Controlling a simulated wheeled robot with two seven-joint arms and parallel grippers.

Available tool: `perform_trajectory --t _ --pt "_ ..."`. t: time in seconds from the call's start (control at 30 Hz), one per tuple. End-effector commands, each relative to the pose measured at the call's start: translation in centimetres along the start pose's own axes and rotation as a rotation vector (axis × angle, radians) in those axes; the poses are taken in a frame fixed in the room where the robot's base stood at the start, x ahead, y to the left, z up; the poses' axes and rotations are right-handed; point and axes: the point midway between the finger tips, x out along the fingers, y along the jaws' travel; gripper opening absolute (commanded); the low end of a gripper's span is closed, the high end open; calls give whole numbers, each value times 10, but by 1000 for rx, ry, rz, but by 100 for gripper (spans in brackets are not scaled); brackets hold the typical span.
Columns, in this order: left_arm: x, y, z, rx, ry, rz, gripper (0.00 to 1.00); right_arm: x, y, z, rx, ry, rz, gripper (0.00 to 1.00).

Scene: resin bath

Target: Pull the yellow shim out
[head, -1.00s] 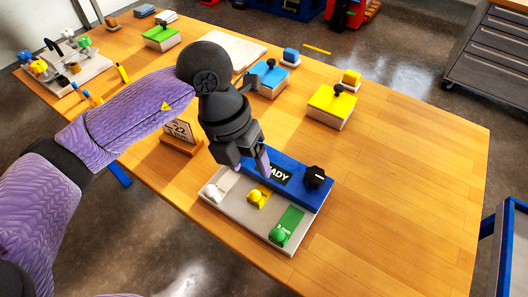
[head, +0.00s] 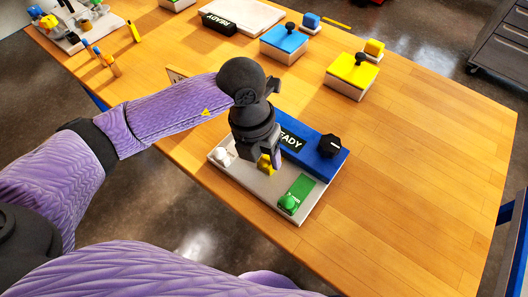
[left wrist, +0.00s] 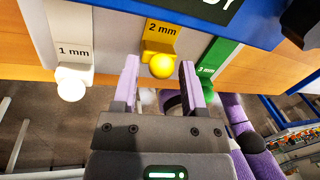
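The yellow shim (head: 264,166) sits in the grey base of the fixture (head: 235,175), partly hidden by my left gripper. In the left wrist view it is a yellow strip marked 2 mm (left wrist: 163,32) with a round yellow knob (left wrist: 162,66) at its near end. My left gripper (head: 268,164) points down over it. In the left wrist view the gripper (left wrist: 160,68) is open, with the knob between its two fingertips and gaps on both sides. My right gripper is not in view.
The white 1 mm shim (left wrist: 71,60) and green 3 mm shim (left wrist: 215,65) flank the yellow one. A blue block with a READY display and black dial (head: 329,146) stands behind. Blue (head: 285,40) and yellow (head: 354,72) lidded boxes stand farther back. The table's right side is clear.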

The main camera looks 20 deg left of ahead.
Motion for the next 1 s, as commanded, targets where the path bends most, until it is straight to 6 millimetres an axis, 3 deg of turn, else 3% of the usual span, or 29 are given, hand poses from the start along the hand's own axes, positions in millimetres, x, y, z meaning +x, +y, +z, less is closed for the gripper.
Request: perform_trajectory --t 0.03,0.2,1.0 --pt "0 -1 0 1 0 -3 35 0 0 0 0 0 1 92" --pt "0 -2 0 2 -1 -5 0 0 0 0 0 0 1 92" --pt "-1 -2 0 4 -3 -8 0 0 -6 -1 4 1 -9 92"
